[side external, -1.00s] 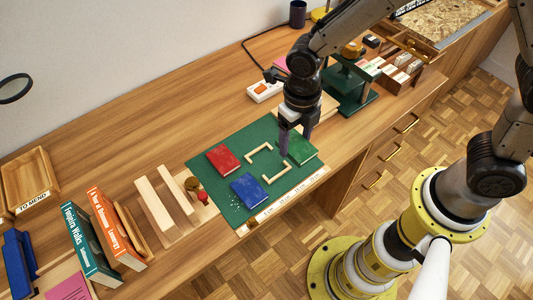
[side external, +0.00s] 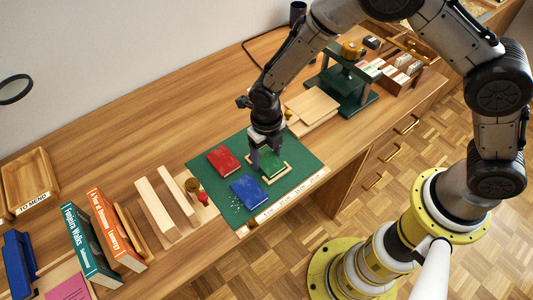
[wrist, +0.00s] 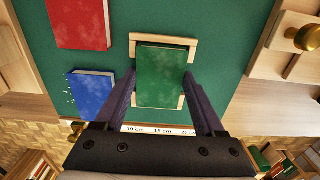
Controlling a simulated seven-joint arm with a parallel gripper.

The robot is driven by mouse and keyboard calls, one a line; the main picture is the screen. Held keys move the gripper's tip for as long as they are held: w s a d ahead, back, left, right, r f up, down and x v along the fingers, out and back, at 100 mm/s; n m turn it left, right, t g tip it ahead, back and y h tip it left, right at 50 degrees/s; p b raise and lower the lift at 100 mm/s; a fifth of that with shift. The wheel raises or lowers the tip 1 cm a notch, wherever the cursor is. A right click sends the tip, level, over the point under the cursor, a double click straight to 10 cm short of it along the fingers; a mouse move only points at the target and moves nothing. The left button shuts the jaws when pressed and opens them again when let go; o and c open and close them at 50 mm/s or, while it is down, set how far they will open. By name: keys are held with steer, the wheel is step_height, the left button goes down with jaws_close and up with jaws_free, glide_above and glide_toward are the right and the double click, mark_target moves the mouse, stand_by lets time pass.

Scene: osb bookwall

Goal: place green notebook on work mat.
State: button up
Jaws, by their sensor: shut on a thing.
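The green notebook (wrist: 161,77) is between the two fingers of my gripper (wrist: 162,82), which is shut on its sides. In the side external view the notebook (side external: 271,163) is at the wooden corner brackets (side external: 284,171), under my gripper (side external: 264,158). In the wrist view it lies inside the outline of the brackets (wrist: 163,40); whether it touches the mat I cannot tell. The green work mat (side external: 300,154) lies on the desk, with a ruler strip along its front edge. A red notebook (side external: 223,159) and a blue notebook (side external: 248,189) lie on the mat.
Wooden rails on a board (side external: 154,208) and upright books (side external: 88,245) stand left of the mat. A wooden board (side external: 312,106) and a dark green press (side external: 347,88) stand behind it to the right. The mat's right part is clear.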

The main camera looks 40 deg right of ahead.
mark_target(266, 158)
steer(key=shift+f, duration=0.1)
steer(key=o, duration=1.3)
steer(key=shift+o, duration=0.2)
step_height(266, 158, up, 12)
steer(key=s+d+r+m+t, duration=0.2)
steer(key=s+d+r+m, duration=0.1)
steer(key=d+r+m, duration=0.55)
steer(key=s+d+r+m+t, duration=0.1)
steer(key=s+d+r+m, duration=0.3)
steer(key=s+m, duration=0.5)
steer(key=s+d+r+m+t, duration=0.2)
steer(key=s+d+r+m, duration=0.3)
steer(key=m, duration=1.3)
steer(key=s+d, duration=0.2)
steer(key=s, duration=0.2)
steer(key=shift+s+d+t, duration=0.25)
steer(key=shift+s+t, duration=0.05)
steer(key=shift+m, duration=0.25)
